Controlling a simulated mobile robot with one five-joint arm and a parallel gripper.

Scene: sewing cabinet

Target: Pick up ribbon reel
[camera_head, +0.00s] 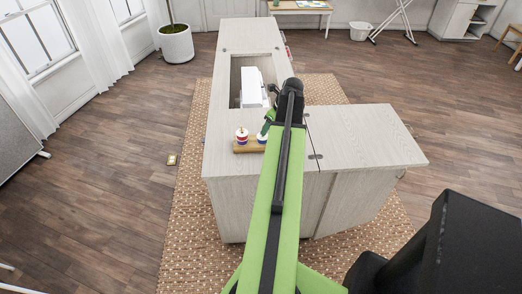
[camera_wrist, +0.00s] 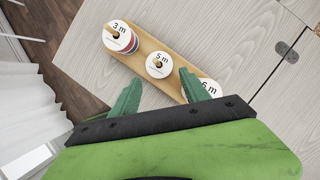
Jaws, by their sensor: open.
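Ribbon reels stand in a row on a wooden holder (camera_head: 243,149) on the cabinet top. In the wrist view the holder (camera_wrist: 141,42) carries reels marked 3 m (camera_wrist: 118,38), 5 m (camera_wrist: 160,65) and 6 m (camera_wrist: 209,87). The 3 m reel shows red and blue bands below its white top. My gripper (camera_wrist: 160,74) is open, its green fingertips on either side of the near part of the 5 m reel; contact cannot be told. The right finger partly hides the 6 m reel. In the head view my arm covers part of the row; a reel (camera_head: 242,135) shows at left.
A white sewing machine (camera_head: 252,88) sits in the cabinet's recess beyond the holder. A hinged leaf (camera_head: 365,135) extends right from the cabinet (camera_head: 222,165). Bare cabinet top lies around the holder.

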